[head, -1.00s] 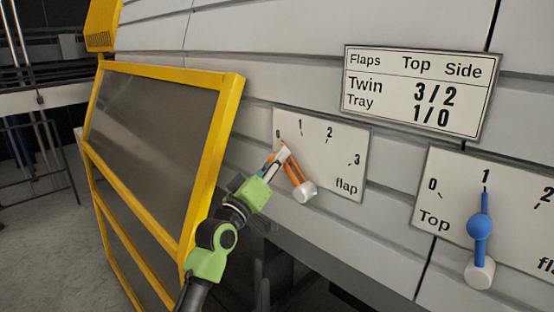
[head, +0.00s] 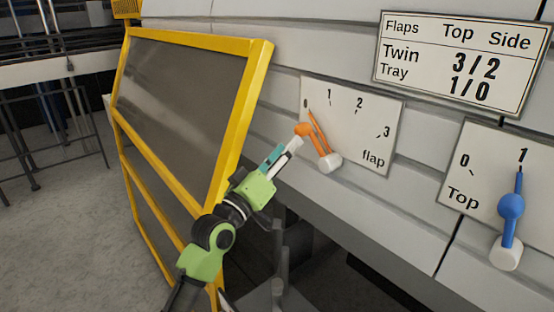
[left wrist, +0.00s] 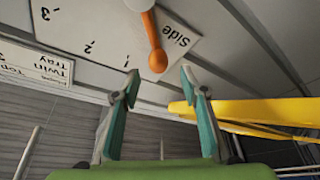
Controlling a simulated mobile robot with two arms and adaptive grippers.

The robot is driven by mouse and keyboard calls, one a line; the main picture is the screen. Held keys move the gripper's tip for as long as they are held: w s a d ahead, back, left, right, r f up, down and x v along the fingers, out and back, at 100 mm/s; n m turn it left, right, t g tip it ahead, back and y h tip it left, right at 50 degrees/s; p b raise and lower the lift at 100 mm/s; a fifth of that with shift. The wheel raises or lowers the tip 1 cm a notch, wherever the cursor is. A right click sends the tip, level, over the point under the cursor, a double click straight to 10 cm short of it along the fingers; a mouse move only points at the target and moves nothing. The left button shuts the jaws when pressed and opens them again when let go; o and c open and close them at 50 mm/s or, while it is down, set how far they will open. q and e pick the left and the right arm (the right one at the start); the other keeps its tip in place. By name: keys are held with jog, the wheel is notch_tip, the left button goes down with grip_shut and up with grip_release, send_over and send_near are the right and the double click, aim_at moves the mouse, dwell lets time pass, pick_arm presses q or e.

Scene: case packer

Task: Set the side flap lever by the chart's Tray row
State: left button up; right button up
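The chart (head: 440,92) reads Twin 3/2 and Tray 1/0 under Top and Side. The side flap lever is orange, with a ball end (head: 302,129) and a white hub; its thin pointer aims at about 0 on its dial plate (head: 350,140). In the left wrist view the orange lever (left wrist: 152,35) hangs beyond the fingertips, in front of the plate marked Side. My left gripper (head: 284,150) is open and empty, just below and left of the ball, apart from it; in the wrist view its fingers (left wrist: 159,82) are spread. My right gripper is out of view.
The blue Top lever (head: 511,206) points at 1 on its plate at the right. A yellow-framed dark guard panel (head: 262,75) stands close to the left of my left arm; its yellow bar also shows in the wrist view (left wrist: 255,110). Open floor lies at far left.

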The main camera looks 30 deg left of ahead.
pick_arm(q)
jog(key=shift+v, duration=1.8)
jog(key=shift+f, duration=0.1)
